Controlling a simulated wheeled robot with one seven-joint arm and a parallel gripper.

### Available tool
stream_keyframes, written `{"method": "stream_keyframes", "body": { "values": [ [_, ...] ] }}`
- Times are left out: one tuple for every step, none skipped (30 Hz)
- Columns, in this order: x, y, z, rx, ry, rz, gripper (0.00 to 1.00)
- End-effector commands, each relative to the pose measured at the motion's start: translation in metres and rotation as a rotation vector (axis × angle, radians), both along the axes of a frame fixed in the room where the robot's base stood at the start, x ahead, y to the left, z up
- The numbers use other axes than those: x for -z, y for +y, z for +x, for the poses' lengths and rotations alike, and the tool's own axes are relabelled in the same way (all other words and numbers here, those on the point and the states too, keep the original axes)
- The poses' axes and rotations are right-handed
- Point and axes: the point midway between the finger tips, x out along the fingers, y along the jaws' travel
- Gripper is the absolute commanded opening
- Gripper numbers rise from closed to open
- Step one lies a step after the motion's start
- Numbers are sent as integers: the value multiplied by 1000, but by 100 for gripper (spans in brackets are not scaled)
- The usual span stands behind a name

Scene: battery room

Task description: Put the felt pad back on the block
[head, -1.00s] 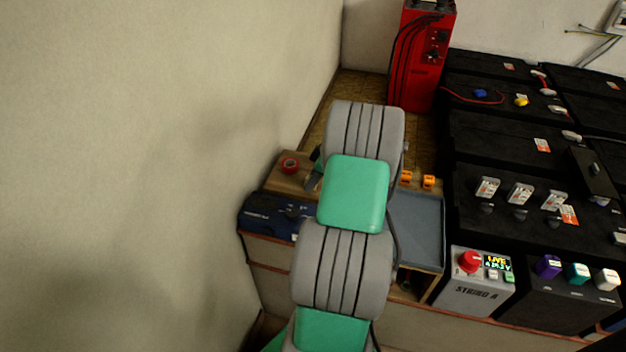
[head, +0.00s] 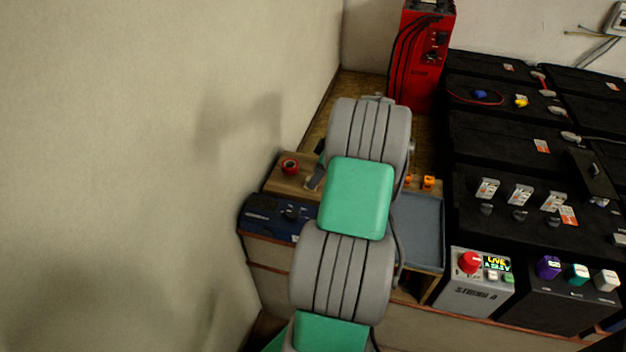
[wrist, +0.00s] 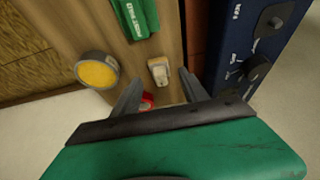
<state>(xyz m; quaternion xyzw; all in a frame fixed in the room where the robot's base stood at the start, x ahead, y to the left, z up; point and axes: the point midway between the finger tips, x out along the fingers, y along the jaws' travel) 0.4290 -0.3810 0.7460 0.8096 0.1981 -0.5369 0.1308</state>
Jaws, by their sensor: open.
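In the wrist view a small pale block-like piece (wrist: 158,70) lies on the wooden shelf top, with a lighter face at one end. I cannot tell whether it is the block, the felt pad or both. A green lettered piece (wrist: 135,16) lies beyond it at the top edge. My gripper (wrist: 161,76) is open, its two grey fingers apart, with the pale piece between the fingertips in the picture. Nothing shows held. In the head view my arm hides most of the gripper and the shelf around it.
A red ring-shaped roll (head: 289,165) lies on the shelf's left end, and a yellow-topped round tin (wrist: 97,70) stands nearby. A blue unit with knobs (head: 268,217) is in front. A grey tray (head: 418,228) and orange pieces (head: 428,183) are right of my arm. The wall is close left.

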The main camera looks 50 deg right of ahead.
Motion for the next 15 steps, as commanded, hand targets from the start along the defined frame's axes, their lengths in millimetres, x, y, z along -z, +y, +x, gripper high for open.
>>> {"method": "stream_keyframes", "body": {
  "values": [
    [-15,-4,-5,4,-1,-4,52],
    [-23,-5,-8,3,-2,-4,52],
    [-33,-8,-12,3,-1,-4,52],
    [-40,-9,-15,3,-1,-4,52],
    [-46,-10,-17,3,0,-3,52],
    [-55,-12,-20,2,-1,-2,52],
    [-60,-13,-23,3,0,-1,52],
    [-65,-14,-24,3,0,-2,52],
    [-71,-15,-26,2,-1,-2,52],
    [-74,-15,-28,2,0,-2,52],
    [-76,-15,-29,1,1,-1,52],
    [-79,-15,-30,1,1,0,52],
    [-80,-16,-30,1,1,0,52],
    [-80,-16,-30,2,1,0,52],
    [-81,-14,-29,1,3,1,52]
  ]
}}
